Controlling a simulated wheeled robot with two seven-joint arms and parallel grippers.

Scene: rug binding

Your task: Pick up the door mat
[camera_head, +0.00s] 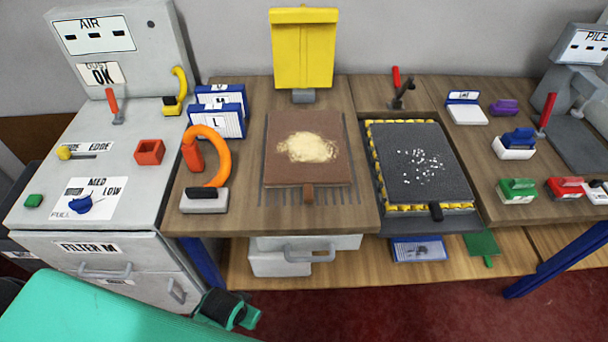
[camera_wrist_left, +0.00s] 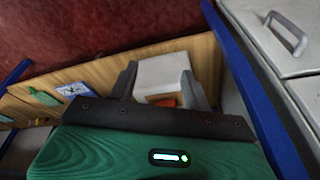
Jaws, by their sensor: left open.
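A brown mat (camera_head: 285,165) with a pale sandy patch and a short brown tab at its front lies on a slatted grate on the workbench. A dark grey mat (camera_head: 420,180) with white specks and a black front tab lies on yellow rollers to its right. I cannot tell which is the door mat. My left gripper (camera_head: 238,318) is low in front of the bench, below and apart from both mats. In the left wrist view its fingers (camera_wrist_left: 163,92) are spread and hold nothing, with a pale box behind them. My right gripper is not in view.
A grey cabinet (camera_head: 105,265) stands left of the bench, with an orange hose (camera_head: 215,145) to its right. Brushes and a blue table leg (camera_head: 560,260) are at right. A lower shelf (camera_head: 350,270) runs underneath. Red floor lies in front.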

